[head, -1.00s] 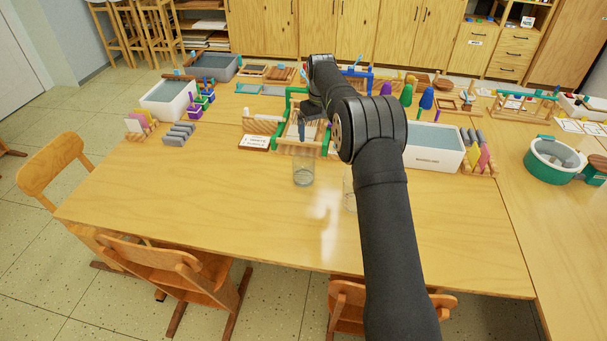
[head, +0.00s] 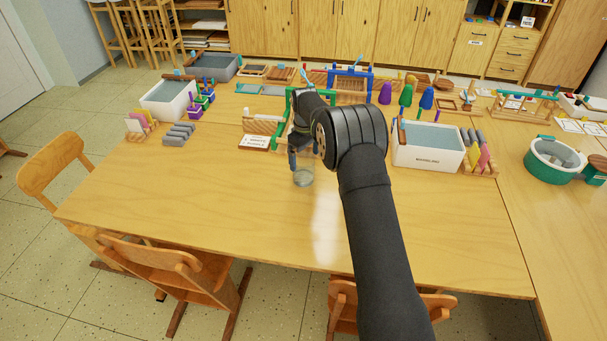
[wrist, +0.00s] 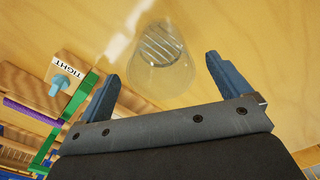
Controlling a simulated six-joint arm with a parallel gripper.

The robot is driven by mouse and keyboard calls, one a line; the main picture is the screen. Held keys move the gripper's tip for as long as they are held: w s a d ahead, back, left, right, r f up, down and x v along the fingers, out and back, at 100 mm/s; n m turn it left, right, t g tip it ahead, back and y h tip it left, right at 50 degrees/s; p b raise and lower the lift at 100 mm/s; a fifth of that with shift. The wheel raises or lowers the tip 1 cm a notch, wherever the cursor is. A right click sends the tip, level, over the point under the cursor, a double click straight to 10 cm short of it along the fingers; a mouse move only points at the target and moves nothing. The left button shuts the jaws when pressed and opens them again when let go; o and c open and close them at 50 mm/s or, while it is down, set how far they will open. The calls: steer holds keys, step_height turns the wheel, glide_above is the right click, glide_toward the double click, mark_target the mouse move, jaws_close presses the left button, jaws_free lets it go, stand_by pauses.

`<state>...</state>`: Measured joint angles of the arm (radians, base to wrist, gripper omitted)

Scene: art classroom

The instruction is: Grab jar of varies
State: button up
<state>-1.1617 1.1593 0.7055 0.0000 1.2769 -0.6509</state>
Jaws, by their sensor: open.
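A clear glass jar (head: 304,179) stands on the wooden table, left of my arm in the head view. In the wrist view the jar (wrist: 160,72) is see-through, with a round striped end, and lies between my two blue-grey fingers in the picture. My gripper (wrist: 162,68) is open and empty. In the head view my gripper (head: 294,160) is at the jar's upper part and hides some of it. I cannot tell how far down the fingers reach or whether they touch the glass.
A green frame (wrist: 80,100) and a wooden block labelled TIGHT (wrist: 72,80) are at the left in the wrist view. A white tub (head: 428,157) is right of my arm. The table's front left (head: 200,210) is clear.

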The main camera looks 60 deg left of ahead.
steer(key=shift+a+f, duration=0.15)
steer(key=shift+f, duration=1.35)
steer(key=shift+a+f, duration=0.15)
steer(key=shift+f, duration=1.3)
steer(key=c, duration=1.2)
steer(key=shift+r, duration=0.1)
